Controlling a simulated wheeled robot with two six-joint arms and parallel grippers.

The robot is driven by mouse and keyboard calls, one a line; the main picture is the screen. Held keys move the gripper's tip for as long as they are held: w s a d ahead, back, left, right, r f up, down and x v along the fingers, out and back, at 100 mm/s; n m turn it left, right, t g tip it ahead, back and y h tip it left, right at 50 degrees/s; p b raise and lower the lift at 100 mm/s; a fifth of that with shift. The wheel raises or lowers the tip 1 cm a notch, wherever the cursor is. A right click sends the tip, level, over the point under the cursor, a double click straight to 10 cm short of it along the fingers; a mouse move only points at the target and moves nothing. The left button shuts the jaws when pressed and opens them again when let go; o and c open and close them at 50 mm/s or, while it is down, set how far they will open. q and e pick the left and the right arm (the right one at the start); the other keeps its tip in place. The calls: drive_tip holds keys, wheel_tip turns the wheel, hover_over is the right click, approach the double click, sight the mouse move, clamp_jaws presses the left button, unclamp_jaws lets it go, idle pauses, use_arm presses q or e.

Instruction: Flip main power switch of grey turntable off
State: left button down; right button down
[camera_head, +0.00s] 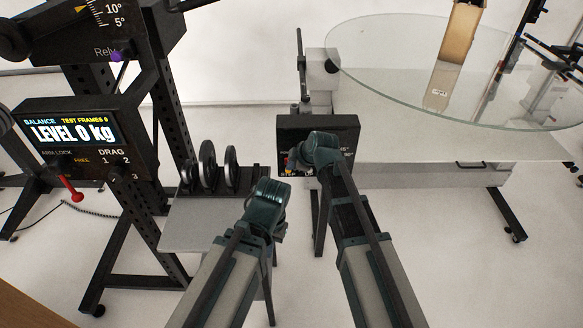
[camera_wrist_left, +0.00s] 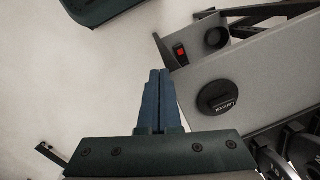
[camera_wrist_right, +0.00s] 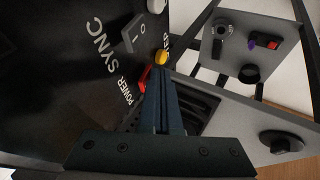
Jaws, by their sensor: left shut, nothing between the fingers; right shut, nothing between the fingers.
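The turntable has a round glass disc (camera_head: 400,70) on a pale grey base (camera_head: 430,165). A black control box (camera_head: 318,128) stands at its left end. The right wrist view shows the box's panel (camera_wrist_right: 60,70) close up, with a red switch (camera_wrist_right: 145,78) beside the word POWER and a grey rocker (camera_wrist_right: 138,38) beside SYNC. My right gripper (camera_wrist_right: 161,72) is shut, its tips close to the red switch and partly covering it; contact is unclear. My left gripper (camera_wrist_left: 160,74) is shut and empty, lower and left of the right one in the head view (camera_head: 268,195).
A yellow knob (camera_wrist_right: 161,56) sits just beyond the right fingertips. Black weight discs (camera_head: 208,165) stand on a grey side table (camera_head: 205,225). A display (camera_head: 70,127) with a red-knobbed lever (camera_head: 76,196) is at the left. Open floor lies between the stands.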

use_arm(q)
drive_tip(key=shift+r, duration=0.25)
use_arm(e)
drive_tip(key=shift+r, duration=0.25)
use_arm(q)
drive_tip(key=shift+r+p, duration=0.7)
drive_tip(key=shift+p, duration=0.15)
use_arm(e)
drive_tip(key=shift+w+r, duration=0.1)
drive_tip(key=shift+r, duration=0.6)
